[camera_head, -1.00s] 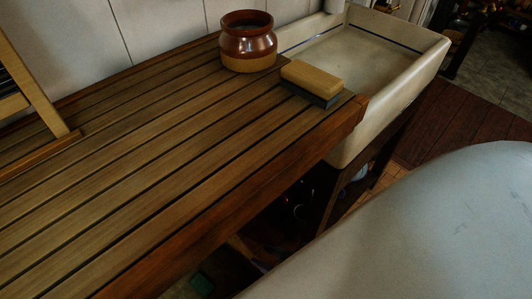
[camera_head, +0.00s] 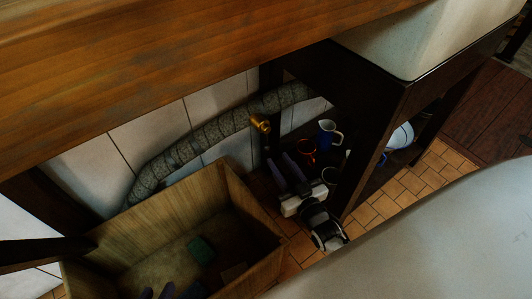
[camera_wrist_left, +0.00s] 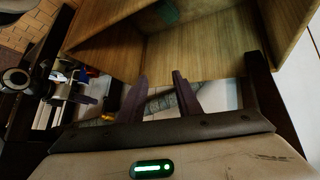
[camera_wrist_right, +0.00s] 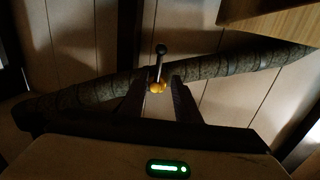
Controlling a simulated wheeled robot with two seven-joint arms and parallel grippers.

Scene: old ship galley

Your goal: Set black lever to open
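The black lever (camera_wrist_right: 161,51) shows in the right wrist view. It points up in the picture from a yellow brass valve (camera_wrist_right: 157,86) on a wrapped pipe. In the head view the brass valve (camera_head: 260,123) shows under the counter; the lever is too dark to make out there. My right gripper (camera_head: 280,161) is open and empty, below the valve in that view. In its wrist view the valve appears between the fingertips, apparently beyond them.
The wrapped pipe (camera_head: 210,132) runs along the tiled wall. The wooden crate (camera_head: 165,205) stands below, with a green item (camera_head: 201,250) inside. A blue-white jug (camera_head: 329,134) and an orange mug (camera_head: 306,152) stand beside my right gripper. The wooden counter (camera_head: 150,70) overhangs.

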